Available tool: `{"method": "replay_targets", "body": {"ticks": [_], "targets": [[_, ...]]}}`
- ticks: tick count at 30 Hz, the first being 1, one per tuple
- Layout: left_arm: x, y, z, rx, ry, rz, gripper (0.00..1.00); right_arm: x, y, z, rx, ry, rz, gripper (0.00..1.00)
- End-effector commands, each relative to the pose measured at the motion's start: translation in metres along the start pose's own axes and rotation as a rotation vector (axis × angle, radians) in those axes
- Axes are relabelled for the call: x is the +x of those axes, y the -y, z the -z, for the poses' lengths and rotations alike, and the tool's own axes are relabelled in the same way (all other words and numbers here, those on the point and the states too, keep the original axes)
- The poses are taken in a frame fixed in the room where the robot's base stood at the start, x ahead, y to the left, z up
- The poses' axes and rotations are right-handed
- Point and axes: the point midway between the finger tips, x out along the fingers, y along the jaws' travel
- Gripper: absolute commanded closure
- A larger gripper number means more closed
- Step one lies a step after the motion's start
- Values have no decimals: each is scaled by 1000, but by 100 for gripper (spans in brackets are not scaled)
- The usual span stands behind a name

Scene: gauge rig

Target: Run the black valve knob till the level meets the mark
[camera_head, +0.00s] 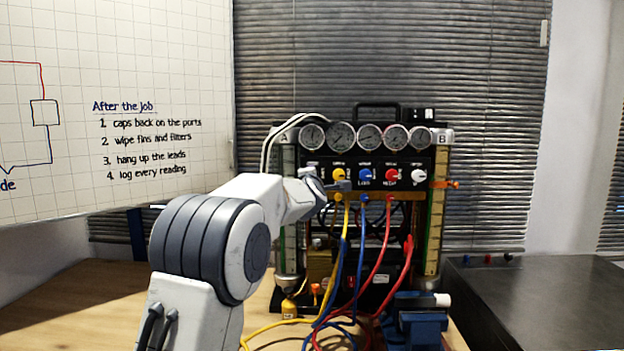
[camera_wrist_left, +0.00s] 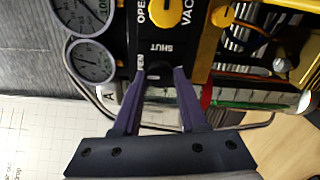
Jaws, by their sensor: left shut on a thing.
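The gauge rig (camera_head: 365,165) stands on the table with a sight tube marked A (camera_head: 289,215) on its left and one marked B (camera_head: 436,215) on its right. An orange pointer (camera_head: 453,184) sits on tube B. My left gripper (camera_head: 338,186) reaches the left end of the knob row. In the wrist view, my left gripper (camera_wrist_left: 162,72) is shut on the black knob (camera_wrist_left: 160,70), by the words OPEN and SHUT. My arm hides this knob in the head view. Part of a tube with green and red (camera_wrist_left: 245,97) shows beside it. I cannot read either level. My right gripper is out of view.
Yellow, blue, red and white knobs (camera_head: 418,176) continue the row under several gauges (camera_head: 369,136). Coloured leads (camera_head: 345,260) hang in front onto the wooden table (camera_head: 80,295). A blue fixture (camera_head: 420,325) stands at front right. A dark cabinet (camera_head: 540,300) is farther right.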

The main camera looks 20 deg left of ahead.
Motion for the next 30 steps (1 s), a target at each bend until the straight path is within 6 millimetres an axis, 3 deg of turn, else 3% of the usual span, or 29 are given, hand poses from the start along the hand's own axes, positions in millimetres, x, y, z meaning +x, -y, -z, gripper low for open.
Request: {"method": "replay_targets", "body": {"ticks": [4, 5, 6, 7, 19, 30], "targets": [[0, 1, 1, -2, -2, 1, 100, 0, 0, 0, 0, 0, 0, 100], [0, 1, 1, -2, -2, 1, 47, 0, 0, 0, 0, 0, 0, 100], [0, 1, 1, -2, -2, 1, 31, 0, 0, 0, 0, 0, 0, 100], [0, 1, 1, -2, -2, 1, 28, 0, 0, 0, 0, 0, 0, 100], [-7, 1, 0, 0, 0, -1, 28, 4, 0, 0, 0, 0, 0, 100], [-75, 2, 0, 0, 1, -1, 28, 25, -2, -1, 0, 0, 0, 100]]}}
